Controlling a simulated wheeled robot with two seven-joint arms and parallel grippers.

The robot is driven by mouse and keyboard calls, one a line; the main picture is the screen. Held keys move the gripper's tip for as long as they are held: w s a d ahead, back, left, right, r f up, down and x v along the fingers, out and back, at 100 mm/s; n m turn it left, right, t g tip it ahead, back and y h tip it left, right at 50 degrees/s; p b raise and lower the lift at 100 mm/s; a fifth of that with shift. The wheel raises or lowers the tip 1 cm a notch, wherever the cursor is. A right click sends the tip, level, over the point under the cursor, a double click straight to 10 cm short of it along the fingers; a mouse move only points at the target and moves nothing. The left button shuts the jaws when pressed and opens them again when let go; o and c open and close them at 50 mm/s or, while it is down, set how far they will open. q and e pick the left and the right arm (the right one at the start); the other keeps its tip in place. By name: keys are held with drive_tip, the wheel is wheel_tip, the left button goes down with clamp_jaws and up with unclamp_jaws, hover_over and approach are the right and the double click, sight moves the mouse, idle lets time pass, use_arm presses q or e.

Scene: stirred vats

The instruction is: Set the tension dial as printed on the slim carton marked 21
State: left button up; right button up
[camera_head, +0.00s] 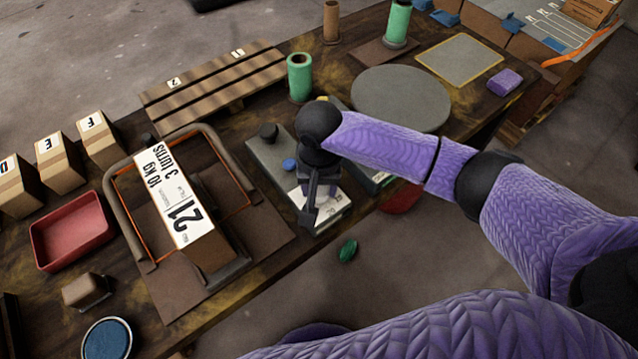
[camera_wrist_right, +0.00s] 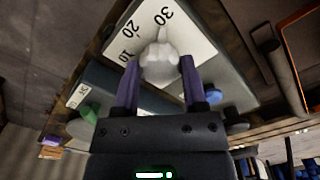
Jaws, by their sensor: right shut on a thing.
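The slim carton marked 21 (camera_head: 178,200) stands in a wire-framed holder on the bench in the head view. Its white label reads 21, 10 kg and 3 turns, turned sideways. In the wrist view the tension dial is a pale lobed knob (camera_wrist_right: 160,66) on a white scale plate (camera_wrist_right: 186,38) with 10, 20 and 30 legible. My right gripper (camera_wrist_right: 160,82) is shut on this knob, one finger on each side. In the head view my right gripper (camera_head: 312,203) hides the knob and part of the plate. My left gripper is not in view.
The grey dial unit (camera_head: 262,152) carries a black knob (camera_head: 268,131) and a blue button (camera_head: 289,165). A red tray (camera_head: 72,232) and lettered boxes stand left. A slatted pallet (camera_head: 215,90) and green cylinder (camera_head: 300,77) stand behind. A green object (camera_head: 348,250) shows beyond the bench edge.

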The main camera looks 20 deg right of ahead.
clamp_jaws()
drive_tip(key=shift+r+p, duration=0.15)
drive_tip(key=shift+p, duration=0.4)
drive_tip(key=n+p, duration=0.4)
drive_tip(key=p, duration=0.1)
drive_tip(key=shift+r, duration=0.1)
drive_tip(key=n+p, duration=0.2)
drive_tip(key=n, duration=0.1)
drive_tip(key=shift+n, duration=0.3)
drive_tip(key=n, duration=0.3)
drive_tip(key=shift+f+n+p, duration=0.2)
drive_tip(key=shift+n+p, duration=0.1)
drive_tip(key=shift+p, duration=0.05)
drive_tip(key=n, duration=0.4)
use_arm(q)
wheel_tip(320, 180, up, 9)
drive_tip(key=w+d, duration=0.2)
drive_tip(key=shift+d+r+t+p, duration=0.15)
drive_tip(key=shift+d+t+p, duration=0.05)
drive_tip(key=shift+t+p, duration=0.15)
use_arm(e)
drive_tip(key=shift+n, duration=2.5)
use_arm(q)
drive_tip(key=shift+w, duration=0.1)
